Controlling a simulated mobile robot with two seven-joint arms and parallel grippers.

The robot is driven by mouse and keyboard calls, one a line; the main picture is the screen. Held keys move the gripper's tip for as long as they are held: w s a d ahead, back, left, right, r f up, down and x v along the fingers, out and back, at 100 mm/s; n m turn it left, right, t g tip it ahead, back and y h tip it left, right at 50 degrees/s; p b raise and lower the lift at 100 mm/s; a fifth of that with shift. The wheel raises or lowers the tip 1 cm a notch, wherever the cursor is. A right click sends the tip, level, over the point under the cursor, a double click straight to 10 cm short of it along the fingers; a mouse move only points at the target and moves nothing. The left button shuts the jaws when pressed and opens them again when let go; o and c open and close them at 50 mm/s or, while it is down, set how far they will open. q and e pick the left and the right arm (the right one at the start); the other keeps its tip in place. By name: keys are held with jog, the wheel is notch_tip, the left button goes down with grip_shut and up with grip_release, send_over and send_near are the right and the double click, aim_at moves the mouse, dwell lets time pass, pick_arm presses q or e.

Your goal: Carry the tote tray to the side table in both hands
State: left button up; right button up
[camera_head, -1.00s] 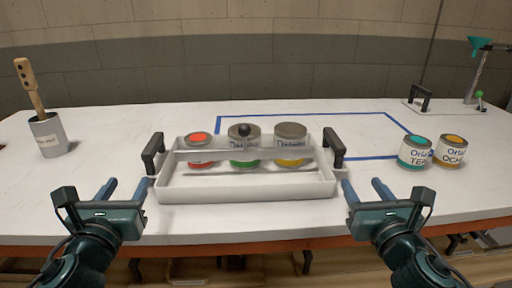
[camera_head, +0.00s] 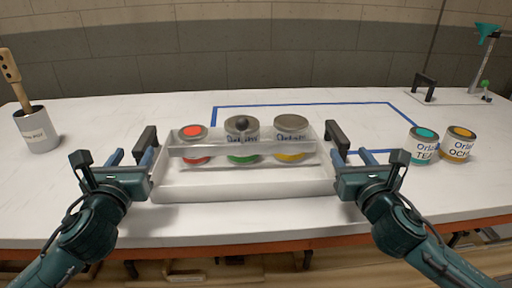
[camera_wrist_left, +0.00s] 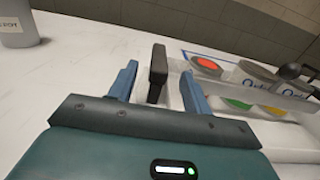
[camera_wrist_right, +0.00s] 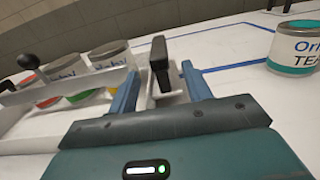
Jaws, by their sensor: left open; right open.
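The white tote tray (camera_head: 235,187) sits on the white table in the head view, holding three cans with red (camera_head: 193,132), green (camera_head: 243,158) and yellow (camera_head: 291,157) markings. It has a black handle at its left end (camera_head: 146,139) and another at its right end (camera_head: 336,140). My left gripper (camera_head: 132,157) is open, its blue fingers on either side of the left handle, which shows between them in the left wrist view (camera_wrist_left: 157,75). My right gripper (camera_head: 352,156) is open, and the right handle stands between its fingers in the right wrist view (camera_wrist_right: 160,62). Neither is closed on a handle.
A teal can (camera_head: 423,146) and an ochre can (camera_head: 458,145) stand to the right of the tray. A grey pot (camera_head: 37,130) with a wooden-handled tool stands at the left. Blue tape (camera_head: 300,104) marks a rectangle behind the tray. A black handle-like bracket (camera_head: 425,86) is at the back right.

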aim_at(144, 137)
pick_arm(q)
jog(key=w, duration=0.8)
jog(key=shift+a, duration=0.1)
pick_arm(e)
jog(key=w, duration=0.8)
jog(key=shift+a, duration=0.1)
pick_arm(q)
jog(key=shift+c, duration=0.3)
pick_arm(e)
jog(key=shift+c, duration=0.3)
pick_arm(q)
grip_shut()
pick_arm(e)
grip_shut()
pick_arm(q)
jog(key=shift+r, duration=0.3)
pick_arm(e)
jog(key=shift+r, duration=0.3)
